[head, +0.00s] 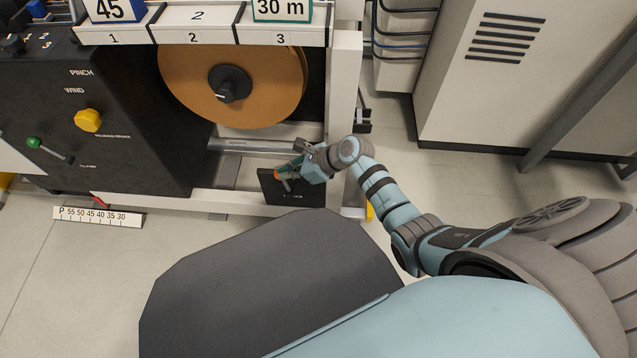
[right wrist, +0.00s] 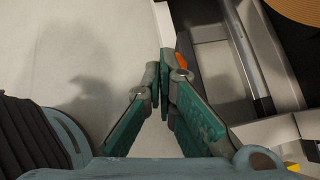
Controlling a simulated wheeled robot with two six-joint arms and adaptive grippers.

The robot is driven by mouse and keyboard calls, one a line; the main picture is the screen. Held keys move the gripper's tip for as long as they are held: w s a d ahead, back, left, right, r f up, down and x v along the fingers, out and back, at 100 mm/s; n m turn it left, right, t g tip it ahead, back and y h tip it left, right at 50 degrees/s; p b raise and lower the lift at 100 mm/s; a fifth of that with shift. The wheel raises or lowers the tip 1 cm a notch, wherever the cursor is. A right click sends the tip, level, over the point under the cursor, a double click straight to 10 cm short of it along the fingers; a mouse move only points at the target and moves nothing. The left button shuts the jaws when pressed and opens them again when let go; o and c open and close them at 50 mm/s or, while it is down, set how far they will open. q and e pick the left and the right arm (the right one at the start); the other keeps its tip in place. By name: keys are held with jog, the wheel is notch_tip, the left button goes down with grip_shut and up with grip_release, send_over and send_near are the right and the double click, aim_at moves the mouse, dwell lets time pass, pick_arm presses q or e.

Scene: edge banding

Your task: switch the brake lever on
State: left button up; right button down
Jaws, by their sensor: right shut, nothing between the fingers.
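A lever with an orange tip (head: 279,175) stands at a low black plate (head: 284,196) under the big brown roll; I take it for the brake lever. Its label is too small to read. My right gripper (head: 293,168) is right at the lever, its fingers overlapping it in the head view and hiding part of it. In the right wrist view, the fingers (right wrist: 166,68) are closed together with nothing between them. The orange tip (right wrist: 183,62) shows just to their right, partly hidden behind a finger. Contact cannot be told. My left gripper is out of view.
A brown roll (head: 190,82) hangs above the lever, with a white frame post (head: 345,90) to its right. The black panel (head: 130,130) at left has a yellow knob (head: 88,121) and a green-knobbed lever (head: 34,143). A grey cabinet (head: 475,110) stands at right.

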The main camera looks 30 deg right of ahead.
jog(key=shift+w+a+f, duration=0.1)
jog(key=shift+w+a, duration=0.35)
jog(key=shift+a, duration=0.25)
jog(key=shift+w+a+f, duration=0.1)
jog(key=shift+w+a, duration=0.3)
jog(key=shift+a, duration=0.25)
jog(key=v, duration=1.2)
jog(key=shift+a, duration=0.1)
